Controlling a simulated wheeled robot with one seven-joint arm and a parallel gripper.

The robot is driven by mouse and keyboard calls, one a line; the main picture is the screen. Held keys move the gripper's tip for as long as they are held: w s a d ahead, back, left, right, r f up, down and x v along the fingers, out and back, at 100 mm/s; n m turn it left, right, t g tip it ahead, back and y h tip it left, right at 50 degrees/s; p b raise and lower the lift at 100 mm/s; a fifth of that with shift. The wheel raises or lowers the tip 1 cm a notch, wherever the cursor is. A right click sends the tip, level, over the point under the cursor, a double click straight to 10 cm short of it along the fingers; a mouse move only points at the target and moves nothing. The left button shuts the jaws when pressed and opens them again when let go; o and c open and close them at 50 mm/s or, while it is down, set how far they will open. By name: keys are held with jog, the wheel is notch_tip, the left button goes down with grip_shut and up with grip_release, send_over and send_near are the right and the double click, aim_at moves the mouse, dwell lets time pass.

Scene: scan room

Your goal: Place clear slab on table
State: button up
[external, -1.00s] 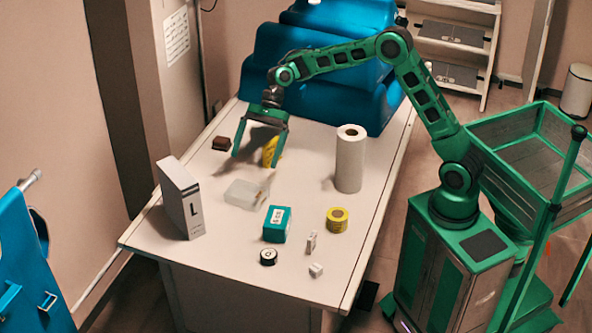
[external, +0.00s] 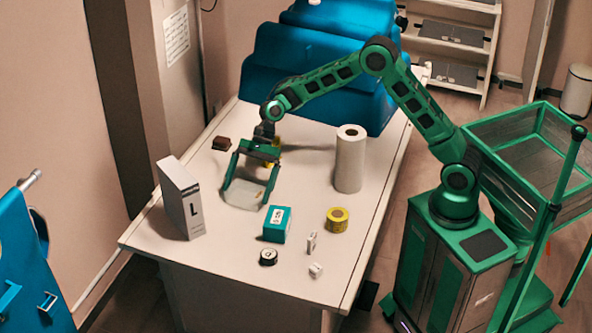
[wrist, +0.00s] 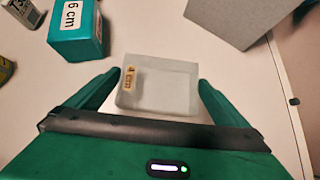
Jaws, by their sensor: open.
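The clear slab (external: 243,195) lies flat on the white table (external: 215,270), between the white box and the teal box. In the wrist view the slab (wrist: 160,88) is pale and translucent, with a small tan label near one edge. My gripper (external: 246,203) is open and lowered around the slab, one finger on each side of it. The wrist view shows my gripper's fingers (wrist: 150,85) on the slab's left and right, with a gap on the right; whether the left finger touches it I cannot tell.
A tall white box marked L (external: 182,200) stands left of the slab. A teal box (external: 277,223), yellow tape roll (external: 337,220), black-and-white roll (external: 268,257) and small white blocks (external: 315,269) stand nearer the front. A paper roll (external: 349,162) stands right. A brown block (external: 221,143) lies behind.

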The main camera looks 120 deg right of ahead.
jog(key=shift+x, duration=0.8)
jog(key=c, duration=1.3)
